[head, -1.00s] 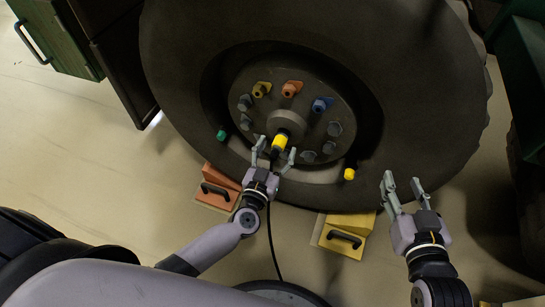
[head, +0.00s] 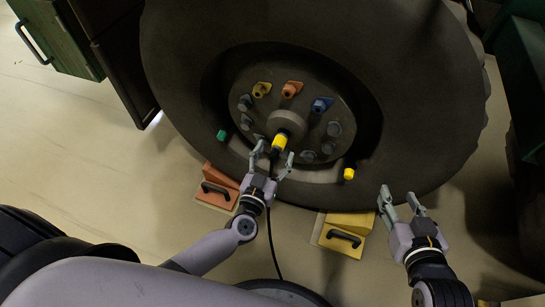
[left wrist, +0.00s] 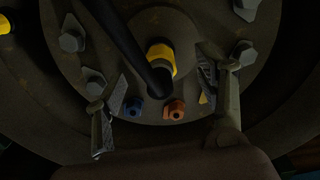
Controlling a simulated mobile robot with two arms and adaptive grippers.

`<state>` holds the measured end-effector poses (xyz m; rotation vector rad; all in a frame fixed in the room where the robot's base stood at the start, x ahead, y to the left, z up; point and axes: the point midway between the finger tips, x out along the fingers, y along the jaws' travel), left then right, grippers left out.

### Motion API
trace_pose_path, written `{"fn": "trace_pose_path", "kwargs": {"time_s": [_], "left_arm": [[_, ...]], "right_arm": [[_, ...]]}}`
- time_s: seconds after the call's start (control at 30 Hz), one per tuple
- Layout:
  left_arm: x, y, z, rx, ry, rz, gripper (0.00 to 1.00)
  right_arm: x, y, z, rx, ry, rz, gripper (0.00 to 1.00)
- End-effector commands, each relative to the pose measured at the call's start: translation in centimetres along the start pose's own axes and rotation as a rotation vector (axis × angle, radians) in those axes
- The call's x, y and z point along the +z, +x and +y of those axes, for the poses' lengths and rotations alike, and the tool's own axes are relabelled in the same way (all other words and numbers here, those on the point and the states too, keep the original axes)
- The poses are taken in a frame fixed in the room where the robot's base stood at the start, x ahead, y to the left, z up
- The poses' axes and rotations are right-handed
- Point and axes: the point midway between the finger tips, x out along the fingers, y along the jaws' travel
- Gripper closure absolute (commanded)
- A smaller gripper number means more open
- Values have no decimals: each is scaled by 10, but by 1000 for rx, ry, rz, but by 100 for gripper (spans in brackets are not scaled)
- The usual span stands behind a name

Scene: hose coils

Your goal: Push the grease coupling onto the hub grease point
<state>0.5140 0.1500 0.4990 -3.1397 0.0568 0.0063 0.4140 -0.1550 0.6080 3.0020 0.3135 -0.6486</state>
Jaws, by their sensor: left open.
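The yellow grease coupling (head: 279,143) sits at the middle of the wheel hub (head: 287,120), with its black hose hanging down from it. The coupling also shows against the hub's round centre in the left wrist view (left wrist: 160,58). It covers the hub grease point, so I cannot tell how deep it is seated. My left gripper (head: 272,154) is open just below the coupling, a finger to each side and apart from it. Both fingers also show in the left wrist view (left wrist: 164,95). My right gripper (head: 399,195) is open and empty in front of the tyre's lower right.
Yellow (head: 261,89), orange (head: 291,89) and blue (head: 321,104) fittings sit on the upper hub among several bolts. A green cap (head: 221,135) and yellow cap (head: 348,174) flank it. Orange (head: 216,188) and yellow (head: 343,235) chocks stand under the tyre.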

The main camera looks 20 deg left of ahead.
Motion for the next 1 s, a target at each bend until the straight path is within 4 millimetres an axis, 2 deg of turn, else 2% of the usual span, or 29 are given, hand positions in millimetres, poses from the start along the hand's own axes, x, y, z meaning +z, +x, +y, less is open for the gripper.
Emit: {"fn": "trace_pose_path", "kwargs": {"time_s": [0.5, 1.0], "left_arm": [[0, -9, 0, 1, 0, 0, 36], [0, -12, 0, 1, 0, 0, 36]], "right_arm": [[14, -3, 4, 7, -3, -78, 60], [14, -4, 3, 7, -2, -84, 60]]}}
